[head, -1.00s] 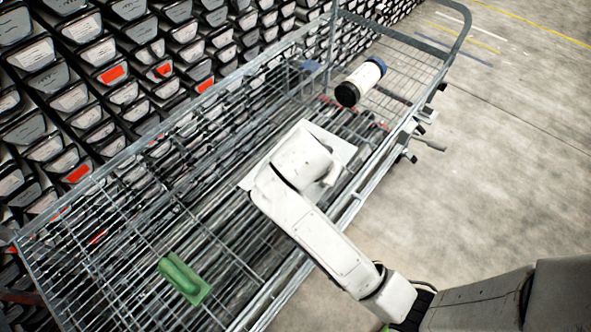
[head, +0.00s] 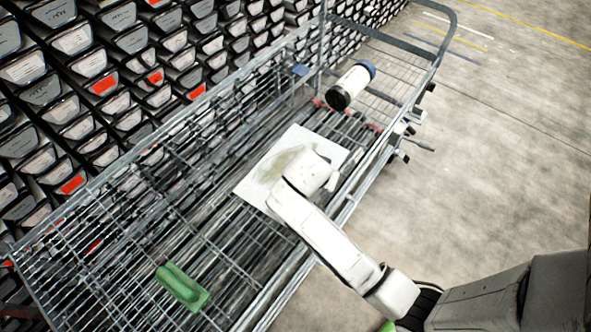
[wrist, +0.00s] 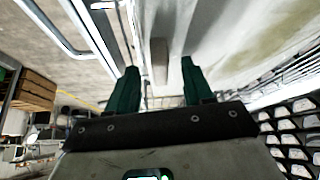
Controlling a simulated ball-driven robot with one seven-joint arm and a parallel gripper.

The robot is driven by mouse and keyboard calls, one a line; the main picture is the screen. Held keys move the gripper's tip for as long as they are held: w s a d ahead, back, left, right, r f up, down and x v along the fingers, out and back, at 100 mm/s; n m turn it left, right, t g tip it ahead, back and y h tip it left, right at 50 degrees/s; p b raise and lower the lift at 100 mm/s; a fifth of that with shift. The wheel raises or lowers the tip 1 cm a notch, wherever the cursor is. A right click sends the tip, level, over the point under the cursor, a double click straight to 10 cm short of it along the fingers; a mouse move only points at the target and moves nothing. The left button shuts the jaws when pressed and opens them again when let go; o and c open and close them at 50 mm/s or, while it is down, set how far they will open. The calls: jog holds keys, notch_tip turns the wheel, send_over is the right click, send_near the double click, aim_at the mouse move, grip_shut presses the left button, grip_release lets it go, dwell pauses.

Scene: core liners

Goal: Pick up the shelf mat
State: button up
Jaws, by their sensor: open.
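The shelf mat appears to be a pale, smudged, flat sheet (head: 262,172) lying in the wire cart in the head view. My arm covers its right part. A broad pale surface, likely the mat (wrist: 235,45), fills the upper right of the wrist view. My gripper (wrist: 158,66) shows there with two green fingers apart. The fingers are close to the edge of the pale surface, and a narrow grey strip shows between them. I cannot tell whether they touch it. In the head view the fingers are hidden behind my arm.
The wire cart (head: 130,153) has raised mesh sides around the sheet. Racks of labelled bins stand left. Concrete floor is clear on the right.

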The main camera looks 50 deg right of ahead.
jog(key=shift+c, duration=0.5)
grip_shut()
jog(key=shift+r, duration=0.2)
